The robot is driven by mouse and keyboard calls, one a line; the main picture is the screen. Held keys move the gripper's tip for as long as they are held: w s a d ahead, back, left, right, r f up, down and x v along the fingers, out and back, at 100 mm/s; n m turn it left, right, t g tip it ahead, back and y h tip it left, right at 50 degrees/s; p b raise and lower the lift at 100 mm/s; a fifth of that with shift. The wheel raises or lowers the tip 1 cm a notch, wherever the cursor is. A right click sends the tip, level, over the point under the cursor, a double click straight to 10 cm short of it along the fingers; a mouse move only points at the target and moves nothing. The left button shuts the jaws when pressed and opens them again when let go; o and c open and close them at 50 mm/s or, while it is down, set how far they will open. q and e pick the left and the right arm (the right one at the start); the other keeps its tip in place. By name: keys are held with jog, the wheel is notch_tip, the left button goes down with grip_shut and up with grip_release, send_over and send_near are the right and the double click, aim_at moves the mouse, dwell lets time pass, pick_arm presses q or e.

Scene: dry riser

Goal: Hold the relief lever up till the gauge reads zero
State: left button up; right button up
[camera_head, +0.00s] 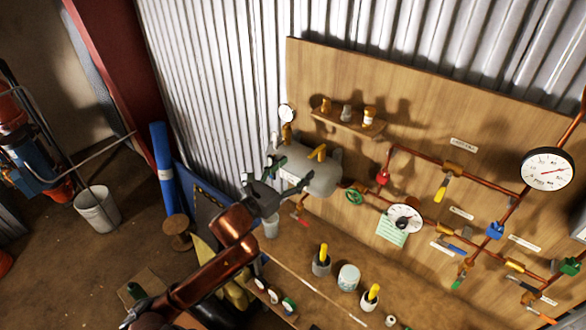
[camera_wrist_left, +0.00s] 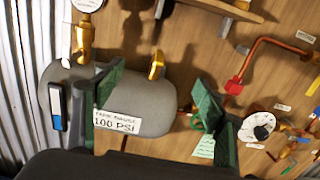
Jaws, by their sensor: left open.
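The grey tank (camera_head: 322,177) is mounted on the wooden board and bears a label reading 100 PSI in the left wrist view (camera_wrist_left: 150,115). My right gripper is out of view.
A small shelf (camera_head: 347,124) with fittings is above the tank. Copper pipes, a large gauge (camera_head: 547,168) and a dial (camera_head: 404,218) are to the right. The bench (camera_head: 300,258) below holds several cups. Corrugated metal wall stands left of the board.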

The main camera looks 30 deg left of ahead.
aim_at(313, 154)
pick_arm(q)
jog(key=shift+w+d+f, duration=0.1)
jog(key=shift+w+d, duration=0.1)
jog(key=shift+w, duration=2.25)
jog(key=shift+w+d, duration=0.2)
jog(key=shift+w, duration=2.2)
jog(key=shift+c, duration=0.6)
grip_shut()
